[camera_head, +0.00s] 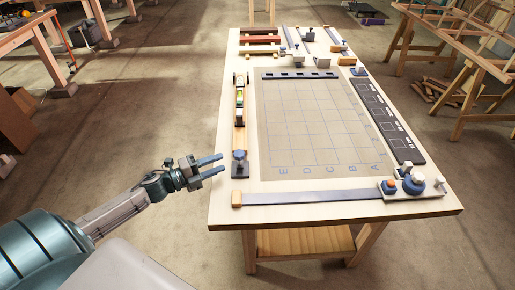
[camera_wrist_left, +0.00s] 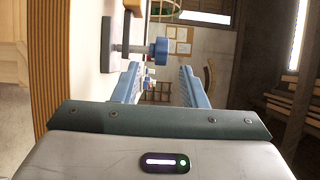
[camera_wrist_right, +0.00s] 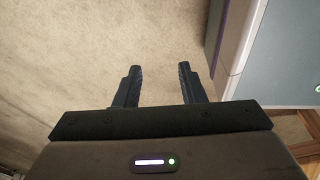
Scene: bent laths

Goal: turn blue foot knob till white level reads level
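A blue foot knob (camera_head: 239,156) sits at the near end of a wooden lath (camera_head: 239,133) on the table's left side. A level (camera_head: 240,97) with a yellowish vial and a white part lies along that lath; its bubble is too small to read. My left gripper (camera_head: 222,162) is open and empty, its fingertips just left of the knob at the table's left edge. In the left wrist view the blue knob (camera_wrist_left: 159,50) on its threaded stem shows ahead of the open fingers, apparently not between them. My right gripper (camera_wrist_right: 158,75) is open and empty above the floor.
The wooden table (camera_head: 225,190) holds a gridded mat (camera_head: 310,125), a dark panel strip (camera_head: 388,120), and a dark blue lath (camera_head: 310,196) along the front, with a block of knobs (camera_head: 413,187) at its right. Clamps and red-brown pieces stand at the back.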

